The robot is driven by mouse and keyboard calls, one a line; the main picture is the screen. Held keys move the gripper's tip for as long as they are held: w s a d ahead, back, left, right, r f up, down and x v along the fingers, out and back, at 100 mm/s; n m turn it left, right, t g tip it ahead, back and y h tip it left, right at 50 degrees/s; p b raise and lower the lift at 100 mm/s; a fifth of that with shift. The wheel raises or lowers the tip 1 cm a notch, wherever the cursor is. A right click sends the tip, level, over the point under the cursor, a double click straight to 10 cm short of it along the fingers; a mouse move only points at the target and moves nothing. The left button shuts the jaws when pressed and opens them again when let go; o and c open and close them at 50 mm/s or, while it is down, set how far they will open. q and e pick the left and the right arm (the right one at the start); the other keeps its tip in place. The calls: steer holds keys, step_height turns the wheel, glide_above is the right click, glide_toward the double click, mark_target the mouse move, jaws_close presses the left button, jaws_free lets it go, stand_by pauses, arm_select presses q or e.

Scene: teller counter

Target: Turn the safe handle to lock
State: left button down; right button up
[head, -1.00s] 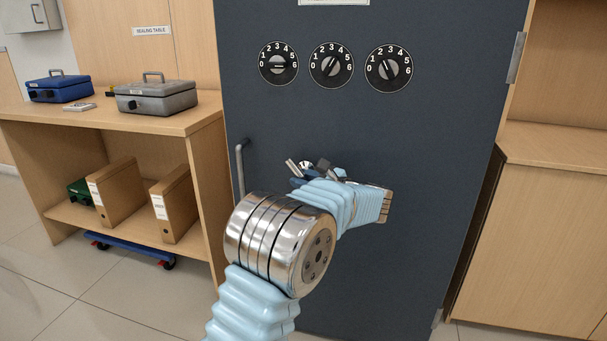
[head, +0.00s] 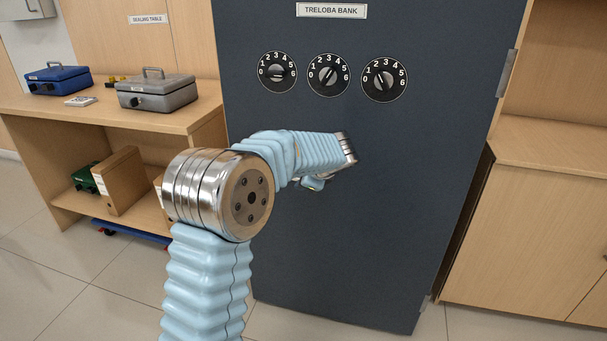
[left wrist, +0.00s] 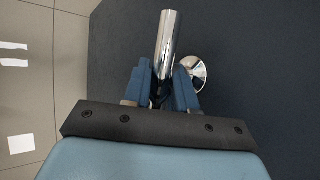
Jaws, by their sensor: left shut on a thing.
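The dark blue-grey safe door (head: 400,200) stands in front of me in the head view. My left arm reaches across it, hiding its handle and my left gripper there. In the left wrist view the safe handle shows as a chrome bar (left wrist: 167,42), with a round chrome hub (left wrist: 198,72) to its right. The bar is tilted slightly from upright in that picture. The blue fingers of my left gripper (left wrist: 163,75) are shut on the bar, one on each side. My right gripper is in neither view.
Three numbered dials, left (head: 278,72), middle (head: 329,75) and right (head: 384,80), sit above my arm. At left, a wooden table (head: 150,118) carries a blue cash box (head: 60,80) and a grey one (head: 157,92). A wooden cabinet (head: 530,230) stands at right.

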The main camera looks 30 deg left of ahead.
arm_select(q)
steer(key=shift+h, duration=0.4)
steer(key=c, duration=1)
jaws_free()
steer(key=v, duration=1.4)
steer(key=shift+s+f, duration=0.1)
